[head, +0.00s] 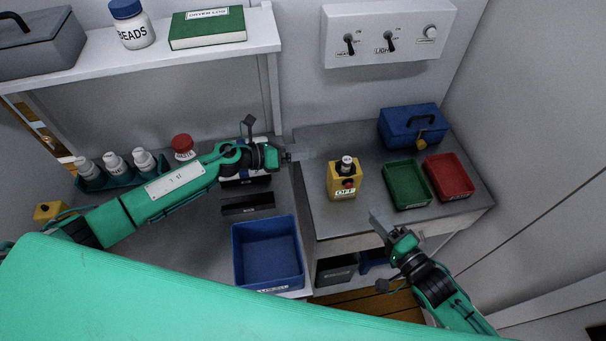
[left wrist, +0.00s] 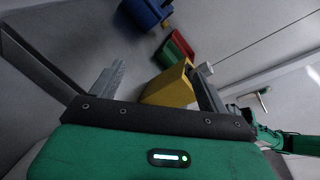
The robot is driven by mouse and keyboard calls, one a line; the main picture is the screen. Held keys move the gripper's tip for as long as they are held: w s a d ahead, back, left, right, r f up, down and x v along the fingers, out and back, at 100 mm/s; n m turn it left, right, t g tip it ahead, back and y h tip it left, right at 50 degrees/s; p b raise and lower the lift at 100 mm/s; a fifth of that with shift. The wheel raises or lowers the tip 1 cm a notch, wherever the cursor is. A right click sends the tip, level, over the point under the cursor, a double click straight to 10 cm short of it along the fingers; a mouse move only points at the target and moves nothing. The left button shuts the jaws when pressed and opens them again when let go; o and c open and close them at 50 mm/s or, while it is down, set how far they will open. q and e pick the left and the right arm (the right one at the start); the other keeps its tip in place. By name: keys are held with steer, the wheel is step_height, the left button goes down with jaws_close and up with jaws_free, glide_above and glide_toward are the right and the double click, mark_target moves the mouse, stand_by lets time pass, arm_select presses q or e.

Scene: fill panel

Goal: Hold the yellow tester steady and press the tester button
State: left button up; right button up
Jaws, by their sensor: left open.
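The yellow tester (head: 334,184) stands upright on the grey counter. Its front carries an OFF label and a red round button (head: 348,184), and a dark and white knob sits on top. My left gripper (head: 304,155) is open and empty, up and to the left of the tester, apart from it. In the left wrist view the tester (left wrist: 171,88) shows beyond the two spread fingers, nearer the right finger; its button face is hidden there. My right gripper (head: 378,222) is low in front of the counter, right of the tester; its finger gap is not clear.
A green tray (head: 406,203) and a red tray (head: 449,195) lie right of the tester. A blue toolbox (head: 408,127) stands behind them. A blue bin (head: 236,250) is at the left counter's front. A switch panel (head: 372,62) hangs on the wall.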

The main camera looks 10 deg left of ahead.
mark_target(344, 178)
arm_select(q)
steer(key=s+d+f+m+g, duration=0.25)
steer(key=s+m, duration=0.35)
steer(key=m, duration=0.3)
steer(key=x, duration=1.1)
steer(key=shift+d, duration=0.4)
steer(key=c, duration=1.2)
arm_select(e)
jaws_close()
